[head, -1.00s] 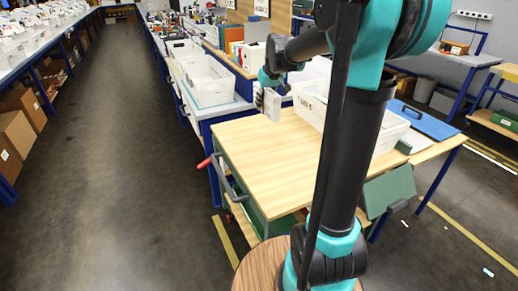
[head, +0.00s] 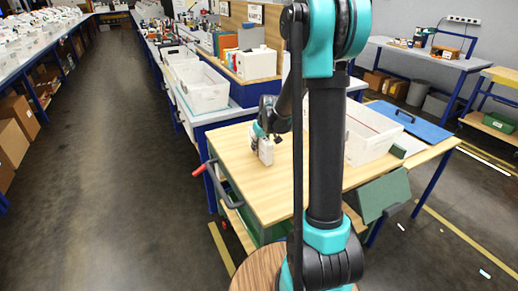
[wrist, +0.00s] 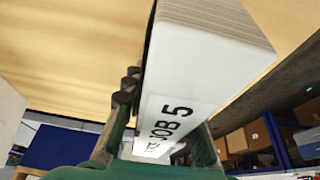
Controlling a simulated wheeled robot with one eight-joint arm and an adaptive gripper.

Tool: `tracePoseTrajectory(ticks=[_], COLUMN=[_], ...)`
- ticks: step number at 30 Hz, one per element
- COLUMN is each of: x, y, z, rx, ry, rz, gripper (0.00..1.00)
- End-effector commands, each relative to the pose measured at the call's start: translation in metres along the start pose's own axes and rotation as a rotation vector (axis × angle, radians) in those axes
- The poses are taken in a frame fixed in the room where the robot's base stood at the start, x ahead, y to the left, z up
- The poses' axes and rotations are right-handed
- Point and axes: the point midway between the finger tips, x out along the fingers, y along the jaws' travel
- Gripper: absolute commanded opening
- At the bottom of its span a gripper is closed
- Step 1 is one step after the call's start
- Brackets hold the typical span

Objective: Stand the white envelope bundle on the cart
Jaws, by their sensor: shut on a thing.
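The white envelope bundle (head: 266,154) is held upright by my gripper (head: 259,134) over the far left part of the cart's light wooden top (head: 240,177). In the wrist view the bundle (wrist: 205,55) shows stacked paper edges and a "JOB 5" label, between the green fingers of my gripper (wrist: 155,150). My gripper is shut on it. The bundle's lower end is at or very close to the wooden top (wrist: 70,60); I cannot tell whether it touches. My arm hides part of the cart's right side.
A white open crate (head: 372,143) stands at the right of the cart top. A red-tipped handle (head: 203,167) sticks out at the cart's left. A blue panel (head: 410,121) lies behind the crate. White bins (head: 198,88) stand on the bench beyond. The near cart top is clear.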

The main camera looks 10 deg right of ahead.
Motion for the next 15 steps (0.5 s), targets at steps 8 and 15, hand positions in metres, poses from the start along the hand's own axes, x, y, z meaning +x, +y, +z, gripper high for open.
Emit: tracePoseTrajectory(ticks=[8,15], x=[0.0099,0.0124], y=[-0.0001,0.0], z=[0.0044,0.0053], rx=[0.0,0.0], ry=[0.0,0.0], rz=[0.0,0.0], gripper=[0.0,0.28])
